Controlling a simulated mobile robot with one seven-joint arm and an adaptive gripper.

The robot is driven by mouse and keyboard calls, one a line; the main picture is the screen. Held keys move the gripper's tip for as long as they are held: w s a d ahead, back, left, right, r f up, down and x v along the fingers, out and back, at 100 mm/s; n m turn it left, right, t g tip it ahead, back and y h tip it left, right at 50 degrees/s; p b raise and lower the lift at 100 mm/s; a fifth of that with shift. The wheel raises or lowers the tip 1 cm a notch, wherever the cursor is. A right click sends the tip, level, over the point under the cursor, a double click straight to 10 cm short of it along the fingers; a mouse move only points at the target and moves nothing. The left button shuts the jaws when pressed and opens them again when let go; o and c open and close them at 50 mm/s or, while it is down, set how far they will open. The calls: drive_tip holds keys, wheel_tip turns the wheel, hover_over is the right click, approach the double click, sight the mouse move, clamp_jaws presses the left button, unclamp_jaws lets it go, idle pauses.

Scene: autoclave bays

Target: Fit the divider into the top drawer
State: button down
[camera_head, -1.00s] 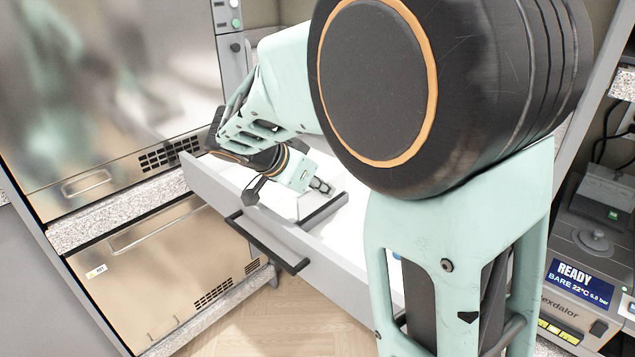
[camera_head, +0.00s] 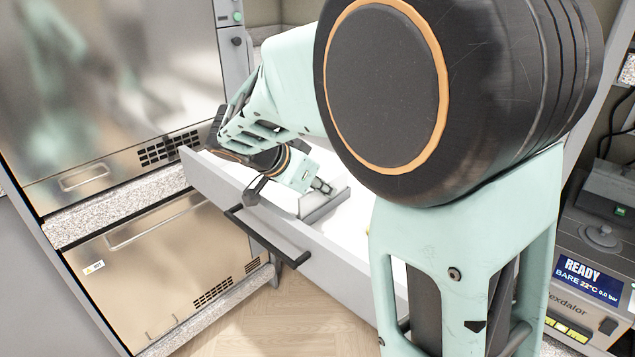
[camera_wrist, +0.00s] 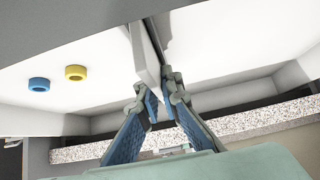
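The open top drawer (camera_head: 215,182) is a white box with a black bar handle. The divider (camera_head: 326,207) is a thin grey-white panel inside it, and its pale edge (camera_wrist: 146,62) runs up from my fingers in the wrist view. My gripper (camera_head: 322,187) reaches down into the drawer from the left. In the wrist view, its two blue-padded fingertips (camera_wrist: 158,88) lie on either side of the divider and appear closed on it. The divider's lower edge and any slots for it are hidden, so I cannot tell whether it is seated.
A blue ring (camera_wrist: 39,84) and a yellow ring (camera_wrist: 75,72) lie on the white drawer floor. Steel autoclave doors (camera_head: 110,80) stand left of the drawer. A device with a READY screen (camera_head: 590,278) stands at the right. My upper arm blocks much of the drawer's right part.

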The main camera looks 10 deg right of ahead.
drive_tip(key=shift+f+b, duration=0.45)
drive_tip(key=shift+b, duration=0.05)
drive_tip(key=c, duration=2.1)
unclamp_jaws()
drive_tip(key=v, duration=1.2)
